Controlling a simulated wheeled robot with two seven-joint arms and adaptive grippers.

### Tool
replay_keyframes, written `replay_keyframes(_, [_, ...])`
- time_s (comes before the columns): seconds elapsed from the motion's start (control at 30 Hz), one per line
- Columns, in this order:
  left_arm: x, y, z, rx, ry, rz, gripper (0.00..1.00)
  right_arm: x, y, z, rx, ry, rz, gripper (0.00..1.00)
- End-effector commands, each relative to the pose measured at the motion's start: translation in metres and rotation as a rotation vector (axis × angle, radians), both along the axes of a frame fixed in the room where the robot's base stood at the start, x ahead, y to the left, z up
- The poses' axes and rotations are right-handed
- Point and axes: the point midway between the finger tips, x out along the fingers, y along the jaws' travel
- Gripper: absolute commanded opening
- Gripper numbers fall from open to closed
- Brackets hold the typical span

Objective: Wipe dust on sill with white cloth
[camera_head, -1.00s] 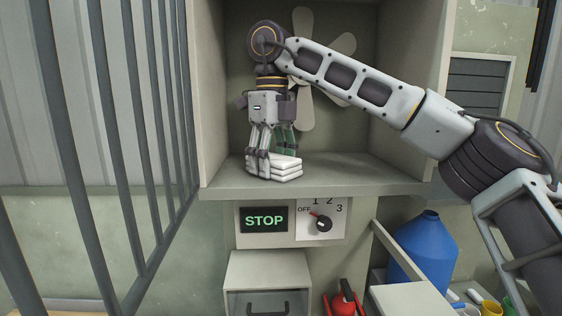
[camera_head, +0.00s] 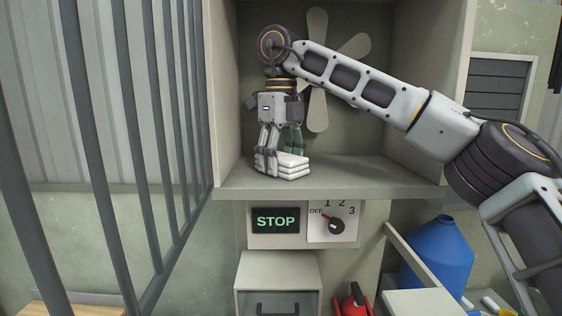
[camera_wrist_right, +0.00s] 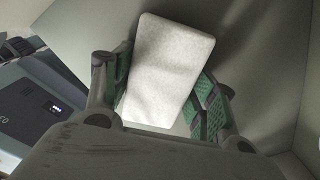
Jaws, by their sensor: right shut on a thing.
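The white cloth (camera_head: 291,166), a folded stack of layers, is in my right gripper (camera_head: 277,160) at the left end of the sill (camera_head: 345,178). The right gripper points down with its fingers closed around the cloth. The cloth is at the sill's surface; whether it presses on it I cannot tell. In the right wrist view the cloth (camera_wrist_right: 167,72) sits between the two green-padded fingers (camera_wrist_right: 160,95). I cannot make out dust on the sill. My left gripper is not in view.
The sill is inside a box-like recess with side walls and a pale fan (camera_head: 318,70) at the back. Dark bars (camera_head: 110,150) stand at the left. Below are a STOP sign (camera_head: 276,221), a dial (camera_head: 334,224) and a blue jug (camera_head: 438,258). The sill's right part is clear.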

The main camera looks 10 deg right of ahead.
Motion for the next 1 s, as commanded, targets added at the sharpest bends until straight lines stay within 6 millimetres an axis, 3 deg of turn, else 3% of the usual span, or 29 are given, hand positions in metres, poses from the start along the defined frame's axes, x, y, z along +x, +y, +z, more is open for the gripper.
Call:
replay_keyframes(0.2, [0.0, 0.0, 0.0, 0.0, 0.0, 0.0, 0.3, 0.009, -0.002, -0.002, -0.001, 0.0, 0.0, 0.35])
replay_keyframes(0.63, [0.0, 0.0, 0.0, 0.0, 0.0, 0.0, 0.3, 0.01, -0.004, -0.003, -0.002, 0.001, -0.001, 0.35])
replay_keyframes(1.0, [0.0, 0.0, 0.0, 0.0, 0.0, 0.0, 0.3, 0.007, -0.022, -0.002, -0.003, 0.003, -0.001, 0.35])
